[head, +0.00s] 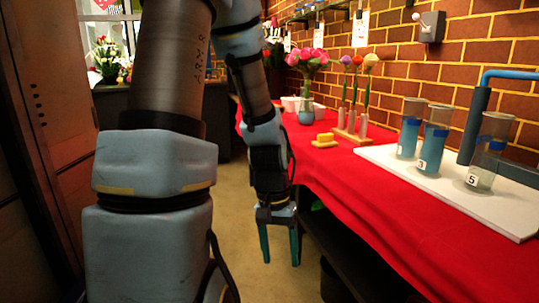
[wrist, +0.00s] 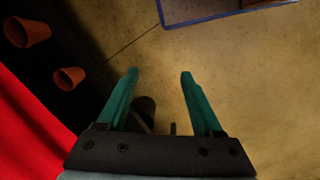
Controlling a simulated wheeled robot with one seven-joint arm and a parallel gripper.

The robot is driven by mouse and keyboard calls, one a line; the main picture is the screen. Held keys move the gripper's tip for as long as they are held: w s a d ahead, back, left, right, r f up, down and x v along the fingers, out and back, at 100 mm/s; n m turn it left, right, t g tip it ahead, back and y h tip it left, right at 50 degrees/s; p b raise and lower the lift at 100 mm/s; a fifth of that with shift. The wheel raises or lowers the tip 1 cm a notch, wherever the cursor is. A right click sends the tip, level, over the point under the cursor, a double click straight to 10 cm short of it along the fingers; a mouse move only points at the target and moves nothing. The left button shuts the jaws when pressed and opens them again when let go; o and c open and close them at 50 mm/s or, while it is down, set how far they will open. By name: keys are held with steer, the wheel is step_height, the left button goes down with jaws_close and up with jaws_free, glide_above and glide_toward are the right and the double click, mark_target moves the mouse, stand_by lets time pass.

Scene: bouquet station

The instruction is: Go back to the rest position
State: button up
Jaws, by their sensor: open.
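My gripper (head: 281,247) hangs low over the floor beside the left edge of the red-covered table (head: 310,176), fingers pointing down. My arm runs down the left and middle of the head view and hides part of the room behind.
A white board (head: 510,222) bears several numbered cylinders (head: 432,148). A flower vase (head: 306,110), a yellow block (head: 325,138) and a wooden stand (head: 348,135) stand farther back. Terracotta pots (wrist: 69,77) lie on a dark shelf.

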steer(key=w+a+r+n+t+y, duration=0.1)
steer(key=w+a+r+n+t, duration=0.15)
steer(key=a+r, duration=0.5)
step_height(320, 180, up, 19)
steer(key=a+p, duration=0.1)
steer(key=p, duration=1.9)
steer(key=shift+s+a+t, duration=0.2)
steer(key=shift+a+t, duration=0.05)
steer(key=shift+t, duration=0.1)
